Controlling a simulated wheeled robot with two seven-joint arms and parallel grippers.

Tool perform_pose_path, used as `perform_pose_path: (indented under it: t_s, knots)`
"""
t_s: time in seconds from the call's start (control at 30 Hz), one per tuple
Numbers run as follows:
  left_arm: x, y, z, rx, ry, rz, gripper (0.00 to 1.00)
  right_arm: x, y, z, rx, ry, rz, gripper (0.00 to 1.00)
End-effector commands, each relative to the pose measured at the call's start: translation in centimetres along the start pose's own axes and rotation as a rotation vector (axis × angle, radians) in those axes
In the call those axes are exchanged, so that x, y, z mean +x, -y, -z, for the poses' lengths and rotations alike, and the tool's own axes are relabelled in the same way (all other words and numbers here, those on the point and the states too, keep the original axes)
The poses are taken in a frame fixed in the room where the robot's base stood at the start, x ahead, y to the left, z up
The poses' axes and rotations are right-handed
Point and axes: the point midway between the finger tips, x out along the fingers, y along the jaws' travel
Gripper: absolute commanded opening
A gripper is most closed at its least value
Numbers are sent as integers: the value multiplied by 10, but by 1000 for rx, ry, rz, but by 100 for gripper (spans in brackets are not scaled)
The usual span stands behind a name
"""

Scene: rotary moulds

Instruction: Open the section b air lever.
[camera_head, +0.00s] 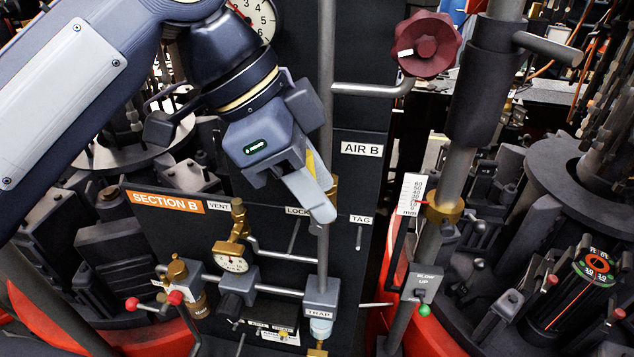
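The black panel of section B (165,228) carries an orange SECTION B label (166,201) and an AIR B label (362,149). A vertical grey air pipe (326,60) runs down it. My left gripper (322,195) is in front of this pipe, fingers pointing down and right, just left of and below the AIR B label. A small yellow piece (311,162), possibly the air lever, shows beside the fingers. A brass fitting (333,188) is partly hidden behind them. Whether the fingers hold the yellow piece cannot be told. My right gripper is not in view.
A dark red handwheel (427,45) is at the upper right. A pressure gauge (231,258), brass VENT valve (238,218) and TRAP block (320,297) sit below the gripper. A thick post with a scale (410,195) stands right. Mould machinery (582,185) crowds both sides.

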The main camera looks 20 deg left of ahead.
Motion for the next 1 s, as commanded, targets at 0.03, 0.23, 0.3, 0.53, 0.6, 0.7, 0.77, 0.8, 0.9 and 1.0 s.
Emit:
perform_pose_path:
  t_s: [0.03,0.23,0.3,0.53,0.6,0.7,0.77,0.8,0.9,1.0]
  knots:
    - [-3,0,-1,1,-1,0,35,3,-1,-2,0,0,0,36]
    - [-22,2,-34,-3,-3,4,35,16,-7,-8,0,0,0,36]
    - [-30,2,-49,-3,-3,4,35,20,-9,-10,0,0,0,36]
    - [-54,4,-88,-2,-2,3,35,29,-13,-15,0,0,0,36]
    - [-62,4,-94,0,0,0,35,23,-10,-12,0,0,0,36]
    - [-65,5,-101,1,0,0,35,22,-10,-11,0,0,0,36]
    - [-65,5,-104,1,0,0,35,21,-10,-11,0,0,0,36]
    - [-66,5,-105,0,0,0,35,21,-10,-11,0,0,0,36]
    - [-66,5,-106,0,1,-1,35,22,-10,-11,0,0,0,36]
    - [-65,5,-106,0,1,-1,35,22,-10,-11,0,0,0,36]
